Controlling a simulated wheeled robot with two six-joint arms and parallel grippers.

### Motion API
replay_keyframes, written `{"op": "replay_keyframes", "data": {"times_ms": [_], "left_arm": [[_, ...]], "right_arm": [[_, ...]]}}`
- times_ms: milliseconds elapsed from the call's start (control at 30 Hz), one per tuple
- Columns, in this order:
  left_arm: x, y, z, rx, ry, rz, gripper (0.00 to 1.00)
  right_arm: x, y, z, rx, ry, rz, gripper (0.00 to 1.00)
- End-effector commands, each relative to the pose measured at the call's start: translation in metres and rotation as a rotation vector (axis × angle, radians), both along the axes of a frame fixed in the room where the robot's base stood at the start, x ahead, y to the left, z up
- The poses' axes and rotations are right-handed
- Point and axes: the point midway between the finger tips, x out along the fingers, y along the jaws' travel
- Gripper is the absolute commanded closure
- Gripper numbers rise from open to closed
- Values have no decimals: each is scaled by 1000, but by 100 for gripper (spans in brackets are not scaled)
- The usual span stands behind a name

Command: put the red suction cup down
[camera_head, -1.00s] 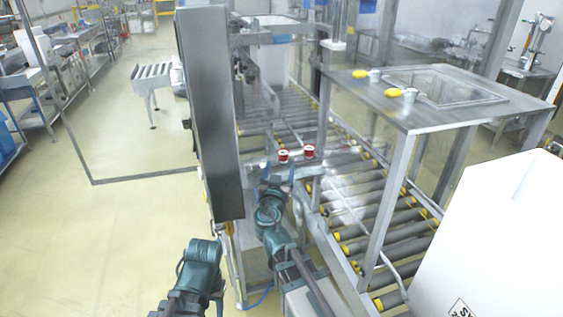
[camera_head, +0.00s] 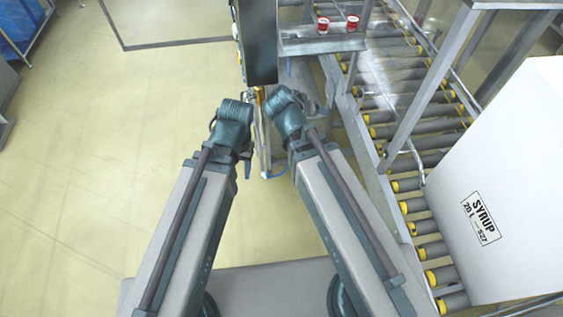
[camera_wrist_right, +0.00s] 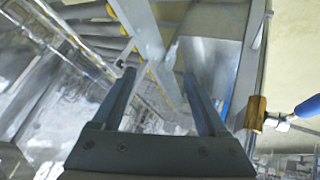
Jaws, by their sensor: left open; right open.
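Two small red cups with white bands, one on the left (camera_head: 323,25) and one on the right (camera_head: 352,23), stand apart on a grey metal shelf (camera_head: 312,45) at the top of the head view. I cannot tell which is the red suction cup. My left gripper (camera_head: 247,158) is open and points down, below and left of the shelf; nothing shows in it. My right gripper is largely hidden behind its wrist in the head view. In the right wrist view its jaws (camera_wrist_right: 160,88) are open with nothing between them. Neither gripper touches the cups.
A roller conveyor (camera_head: 410,126) with yellow roller ends runs along the right. A big white syrup box (camera_head: 515,165) stands at the right. A dark upright panel (camera_head: 257,40) is beside the shelf. The floor (camera_head: 100,140) at left is clear.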

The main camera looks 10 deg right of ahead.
Motion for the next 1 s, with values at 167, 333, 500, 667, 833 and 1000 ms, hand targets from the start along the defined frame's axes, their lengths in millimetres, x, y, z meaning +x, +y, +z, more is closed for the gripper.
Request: {"op": "replay_keyframes", "data": {"times_ms": [167,333,500,667,833,1000], "left_arm": [[0,0,0,0,0,0,50],[0,0,0,0,0,0,50],[0,0,0,0,0,0,50],[0,0,0,0,0,0,50],[0,0,5,0,0,0,50],[0,0,33,0,0,0,50]], "right_arm": [[-75,60,-46,130,439,232,24],[-120,96,-57,224,666,425,24],[-134,106,-58,256,730,492,24],[-134,107,-58,256,730,494,24],[-133,106,-53,256,728,492,24],[-133,106,-25,255,727,491,24]]}}
